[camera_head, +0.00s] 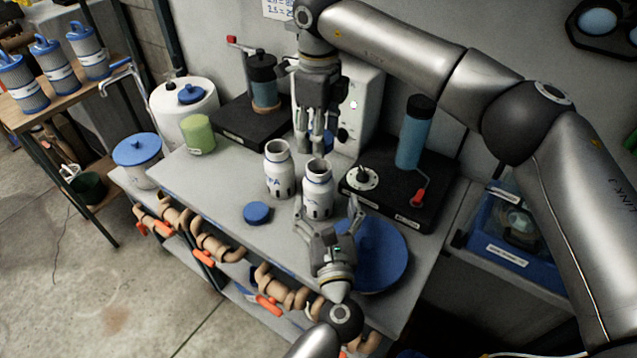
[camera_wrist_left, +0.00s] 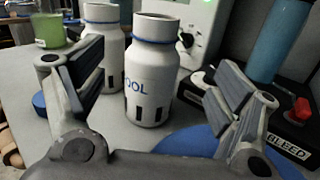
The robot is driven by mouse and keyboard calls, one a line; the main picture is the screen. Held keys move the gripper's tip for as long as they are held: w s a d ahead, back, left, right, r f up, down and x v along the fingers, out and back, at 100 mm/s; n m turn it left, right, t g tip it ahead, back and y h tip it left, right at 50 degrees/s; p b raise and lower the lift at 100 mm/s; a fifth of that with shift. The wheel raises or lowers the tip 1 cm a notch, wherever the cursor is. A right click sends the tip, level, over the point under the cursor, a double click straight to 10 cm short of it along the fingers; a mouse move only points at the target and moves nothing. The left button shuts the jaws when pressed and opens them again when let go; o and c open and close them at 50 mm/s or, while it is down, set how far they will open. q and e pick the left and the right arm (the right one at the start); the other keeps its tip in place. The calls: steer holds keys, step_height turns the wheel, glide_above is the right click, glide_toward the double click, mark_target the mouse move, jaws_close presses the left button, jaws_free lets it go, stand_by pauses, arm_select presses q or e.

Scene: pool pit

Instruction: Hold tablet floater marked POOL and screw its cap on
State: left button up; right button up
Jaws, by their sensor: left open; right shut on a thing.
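The white tablet floater marked POOL (camera_wrist_left: 150,75) stands upright and uncapped on the bench; it also shows in the head view (camera_head: 317,188). My left gripper (camera_head: 326,206) is open, its fingers apart on either side of the POOL floater's near side. A second white open-topped floater (camera_head: 278,170) stands just left of it, its lettering partly readable as "PA". A blue cap (camera_head: 257,213) lies on the bench left of both. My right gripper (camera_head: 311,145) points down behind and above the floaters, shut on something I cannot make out.
A large blue disc (camera_head: 378,262) lies at the bench's front right. A black stand with a blue cylinder (camera_head: 410,145) and a red handle is at the right. A green jar (camera_head: 198,134) and another black stand (camera_head: 240,122) are behind left. Bench left of the cap is clear.

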mark_target(316, 173)
arm_select(q)
steer(key=shift+w+a+f+n+g+y, duration=0.1)
steer(key=shift+w+f+n+g+y, duration=0.1)
steer(key=shift+w+f+n+y, duration=0.15)
steer(key=shift+w+f+n+g+y, duration=0.1)
steer(key=shift+f+n+g+y, duration=0.15)
steer(key=shift+f+n, duration=0.2)
arm_select(e)
steer(key=shift+w+d, duration=0.1)
steer(key=shift+w, duration=0.4)
arm_select(q)
steer(key=shift+s+r, duration=0.15)
steer(key=shift+s, duration=0.1)
arm_select(e)
steer(key=shift+s+r, duration=0.1)
steer(key=shift+s, duration=0.2)
arm_select(q)
steer(key=shift+w+a, duration=0.2)
steer(key=shift+w, duration=1.1)
steer(key=shift+w+a, duration=0.25)
steer(key=shift+w, duration=1)
steer(key=shift+w+a, duration=0.2)
steer(key=shift+w, duration=1.1)
arm_select(e)
steer(key=shift+w, duration=0.15)
arm_select(q)
steer(key=c, duration=1.5)
steer(key=shift+c, duration=0.2)
arm_select(e)
steer(key=shift+f, duration=2.55)
